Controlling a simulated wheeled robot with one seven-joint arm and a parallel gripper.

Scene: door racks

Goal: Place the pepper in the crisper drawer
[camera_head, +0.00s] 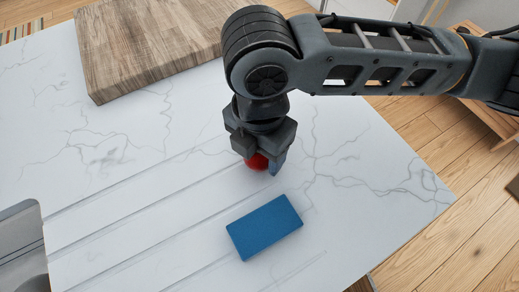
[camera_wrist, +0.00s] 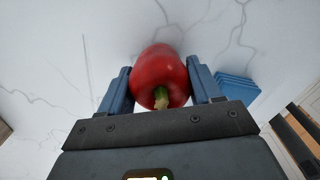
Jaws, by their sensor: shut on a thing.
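A red pepper (camera_wrist: 160,76) with a green stem sits between the two blue fingers of my gripper (camera_wrist: 160,92) in the wrist view. The fingers are shut on its sides. In the head view my gripper (camera_head: 262,160) points down over the white marble counter, and a little of the red pepper (camera_head: 257,162) shows between the fingers. I cannot tell whether the pepper touches the counter. The crisper drawer is not in view.
A blue block (camera_head: 264,227) lies on the marble counter (camera_head: 370,160) just below my gripper in the picture. A wooden board (camera_head: 150,45) lies at the upper left. A grey basin edge (camera_head: 22,250) shows at the lower left. Wooden floor (camera_head: 440,235) is at right.

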